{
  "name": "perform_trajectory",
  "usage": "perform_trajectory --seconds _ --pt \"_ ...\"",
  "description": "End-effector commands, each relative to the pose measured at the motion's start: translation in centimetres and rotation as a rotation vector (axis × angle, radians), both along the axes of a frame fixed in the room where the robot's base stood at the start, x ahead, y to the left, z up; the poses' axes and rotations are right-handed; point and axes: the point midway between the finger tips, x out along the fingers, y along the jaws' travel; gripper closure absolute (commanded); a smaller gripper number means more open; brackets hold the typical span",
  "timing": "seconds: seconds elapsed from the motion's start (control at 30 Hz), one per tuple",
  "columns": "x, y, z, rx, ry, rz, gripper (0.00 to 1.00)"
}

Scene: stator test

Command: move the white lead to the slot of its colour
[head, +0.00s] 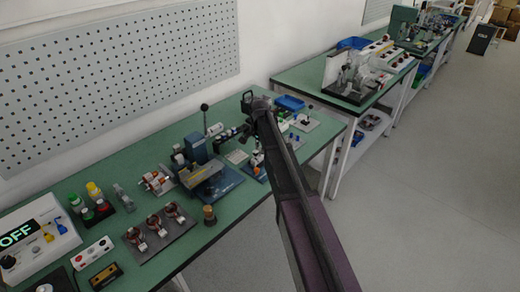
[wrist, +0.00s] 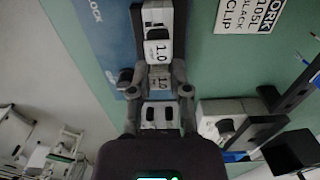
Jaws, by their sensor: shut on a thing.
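I cannot tell whether this piece is part of the white lead. A white block marked 1.0 (wrist: 157,45) lies just beyond the fingertips, over a blue plate (wrist: 105,45). Another white part with two dark slots (wrist: 160,115) shows between the fingers, nearer the palm.
A printed card (wrist: 250,14) lies on the green bench. White and black blocks (wrist: 225,118) stand right of the fingers. In the head view, a blue machine (head: 197,150), a blue tray (head: 290,103) and a plate with several copper coils (head: 160,230) share the bench.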

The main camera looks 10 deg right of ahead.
Motion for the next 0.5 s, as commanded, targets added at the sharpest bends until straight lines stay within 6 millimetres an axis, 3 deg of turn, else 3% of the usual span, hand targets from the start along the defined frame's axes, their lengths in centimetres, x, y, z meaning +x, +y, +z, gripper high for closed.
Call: perform_trajectory --seconds 0.23,0.27,0.37,0.4,0.5 --pt "0.00 0.00 0.00 0.000 0.000 0.000 1.00" --pt "0.00 0.00 0.00 0.000 0.000 0.000 0.70" --pt "-0.01 0.01 0.00 0.000 0.000 0.000 0.41" --pt "0.00 0.02 0.00 0.000 0.000 0.000 0.36" --pt "-0.01 0.06 0.00 0.000 0.000 0.001 0.36"
